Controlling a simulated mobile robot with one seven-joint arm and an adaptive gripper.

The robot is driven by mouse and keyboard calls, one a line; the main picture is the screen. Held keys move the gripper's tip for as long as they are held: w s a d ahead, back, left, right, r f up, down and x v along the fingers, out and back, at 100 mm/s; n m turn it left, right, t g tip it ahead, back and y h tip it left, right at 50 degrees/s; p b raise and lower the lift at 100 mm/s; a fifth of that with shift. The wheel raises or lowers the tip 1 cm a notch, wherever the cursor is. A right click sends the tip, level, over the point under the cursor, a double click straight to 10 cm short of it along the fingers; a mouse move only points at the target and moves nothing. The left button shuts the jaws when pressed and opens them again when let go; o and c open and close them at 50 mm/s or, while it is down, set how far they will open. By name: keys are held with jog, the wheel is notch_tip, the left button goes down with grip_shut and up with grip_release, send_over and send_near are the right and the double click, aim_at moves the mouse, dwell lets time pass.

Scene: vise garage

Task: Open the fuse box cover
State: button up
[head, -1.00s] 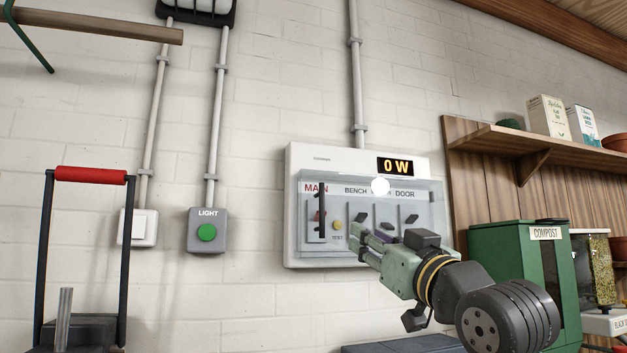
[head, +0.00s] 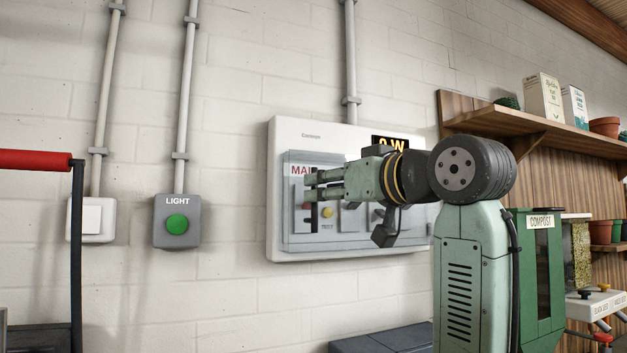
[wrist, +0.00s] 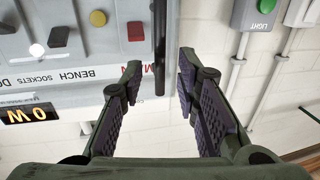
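The fuse box (head: 274,190) is a white wall box with a clear cover (head: 293,235) lying over its switches; the cover looks closed. The cover's black bar handle (wrist: 160,45) shows upright in the upside-down wrist view, in line with the gap between my fingers. My gripper (head: 310,185) is in front of the box's left part, over the MAIN label. In the wrist view my gripper (wrist: 160,88) is open, with one finger on each side of the handle's line. It does not visibly touch the handle. My gripper and arm hide part of the switches and the display.
A grey box with a green LIGHT button (head: 177,223) and a white wall switch (head: 92,218) are left of the fuse box. A red-topped frame (head: 35,160) stands at the far left. A green compost bin (head: 540,270) and a wooden shelf (head: 540,130) are at the right.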

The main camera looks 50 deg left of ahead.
aim_at(314, 218)
jog(key=shift+w+a+p, duration=0.15)
jog(key=shift+a+p, duration=0.3)
jog(key=shift+a, duration=1.5)
jog(key=shift+c, duration=0.4)
grip_shut()
